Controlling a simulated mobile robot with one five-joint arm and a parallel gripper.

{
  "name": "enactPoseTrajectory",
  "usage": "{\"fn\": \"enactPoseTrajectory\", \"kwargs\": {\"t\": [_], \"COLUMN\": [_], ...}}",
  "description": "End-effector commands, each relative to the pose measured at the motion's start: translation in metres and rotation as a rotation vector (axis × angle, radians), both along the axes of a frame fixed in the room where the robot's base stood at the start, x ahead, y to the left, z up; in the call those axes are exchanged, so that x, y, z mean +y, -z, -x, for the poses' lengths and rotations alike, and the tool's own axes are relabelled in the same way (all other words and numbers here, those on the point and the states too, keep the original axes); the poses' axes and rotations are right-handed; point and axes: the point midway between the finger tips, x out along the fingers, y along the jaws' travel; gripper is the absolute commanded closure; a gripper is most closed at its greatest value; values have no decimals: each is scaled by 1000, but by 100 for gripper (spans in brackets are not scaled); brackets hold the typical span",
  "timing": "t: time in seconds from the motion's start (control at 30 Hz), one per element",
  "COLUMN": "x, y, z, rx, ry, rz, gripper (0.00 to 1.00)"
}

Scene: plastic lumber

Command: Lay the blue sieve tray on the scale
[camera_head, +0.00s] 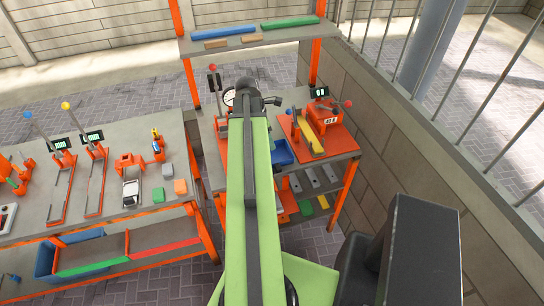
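A blue tray (283,152), which looks like the sieve tray, is at the front of the right-hand bench, just right of my green arm. The arm hides its left part. A round white dial (229,97), perhaps the scale's, shows just left of the arm's far end; the arm covers much of what is around it. My gripper (270,101) is at the dark far end of my arm, above the bench. Its fingers cannot be made out, so I cannot tell whether it is open or holds anything, or whether it touches the tray.
An orange machine with a display (322,110) and a yellow bar (308,134) stand on the orange board right of the tray. A shelf (250,42) with blue and green planks is above the bench. The left bench (100,175) carries several tools. A brick wall (400,160) closes the right side.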

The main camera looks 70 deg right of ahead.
Motion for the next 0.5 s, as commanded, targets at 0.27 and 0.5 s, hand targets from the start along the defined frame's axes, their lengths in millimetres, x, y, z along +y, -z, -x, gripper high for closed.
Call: {"fn": "enactPoseTrajectory", "kwargs": {"t": [0.27, 0.5], "x": [-3, -10], "y": [13, 63], "z": [6, 14], "rx": [4, 3], "ry": [-8, -6], "rz": [-1, -1], "gripper": [35, 35]}}
